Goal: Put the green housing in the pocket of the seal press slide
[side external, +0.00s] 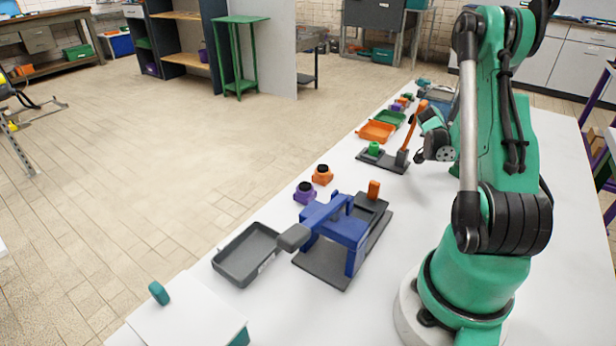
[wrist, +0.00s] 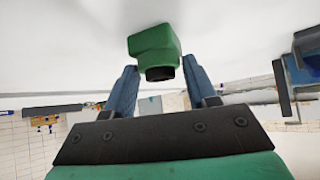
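The green housing (wrist: 153,48) has a blocky body and a dark round cap. In the wrist view it is just ahead of and partly between the blue fingertips of my gripper (wrist: 160,66). The fingers are apart, with a gap beside the dark cap, and I see no grip on it. In the side view my gripper is mostly hidden behind my arm, and I cannot make out the housing for sure. The seal press (side external: 336,232) has a blue frame and a grey handle. Its dark slide (side external: 371,213) extends behind the frame beside an orange post (side external: 374,190); the pocket is not clear.
An orange housing (side external: 322,175) and a purple housing (side external: 304,193) stand left of the press. A grey tray (side external: 248,256) is at its front left. A dark fixture (side external: 394,164) with a green cylinder and orange lever (side external: 411,130) stands farther back, near orange and green trays.

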